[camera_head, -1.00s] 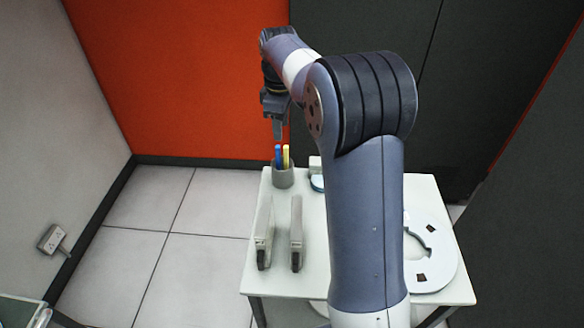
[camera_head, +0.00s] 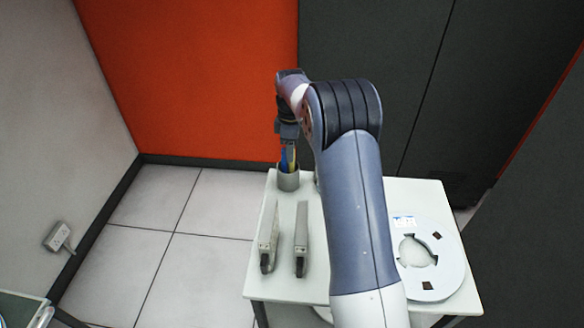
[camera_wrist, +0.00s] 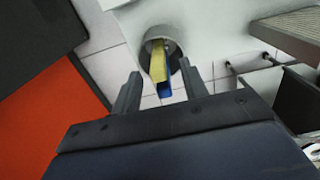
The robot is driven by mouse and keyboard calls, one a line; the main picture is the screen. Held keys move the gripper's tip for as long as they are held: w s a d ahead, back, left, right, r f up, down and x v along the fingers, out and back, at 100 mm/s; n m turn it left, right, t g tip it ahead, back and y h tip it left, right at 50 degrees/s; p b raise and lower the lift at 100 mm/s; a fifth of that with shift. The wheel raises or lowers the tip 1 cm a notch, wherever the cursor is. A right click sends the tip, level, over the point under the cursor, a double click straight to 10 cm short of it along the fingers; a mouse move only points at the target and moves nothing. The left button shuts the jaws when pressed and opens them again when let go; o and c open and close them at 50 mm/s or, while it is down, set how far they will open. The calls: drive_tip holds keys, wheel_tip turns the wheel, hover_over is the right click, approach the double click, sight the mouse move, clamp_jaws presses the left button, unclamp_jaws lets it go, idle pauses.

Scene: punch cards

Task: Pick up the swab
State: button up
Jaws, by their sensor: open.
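A grey cup (camera_head: 288,182) stands at the far left corner of the white table and holds a blue stick (camera_head: 284,160) and a yellow stick. I cannot tell which of them is the swab. In the wrist view the yellow stick (camera_wrist: 157,60) and the blue stick (camera_wrist: 164,88) rise from the cup (camera_wrist: 151,37) towards my gripper (camera_wrist: 159,68). My gripper is open, with one finger on each side of the two sticks. It points down just above the cup. I see no clear contact. The sticks' lower ends are hidden in the cup.
Two narrow grey upright cases (camera_head: 269,237) (camera_head: 302,240) stand on the white table (camera_head: 285,284) nearer to me. A white ring-shaped reel (camera_head: 447,270) lies at the right. My arm hides the table's middle. An orange panel (camera_head: 200,80) rises behind.

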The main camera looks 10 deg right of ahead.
sight(292, 168)
drive_tip(key=shift+d+f+p, duration=0.15)
drive_tip(key=shift+f+p, duration=0.15)
drive_tip(key=shift+f, duration=1.5)
clamp_jaws()
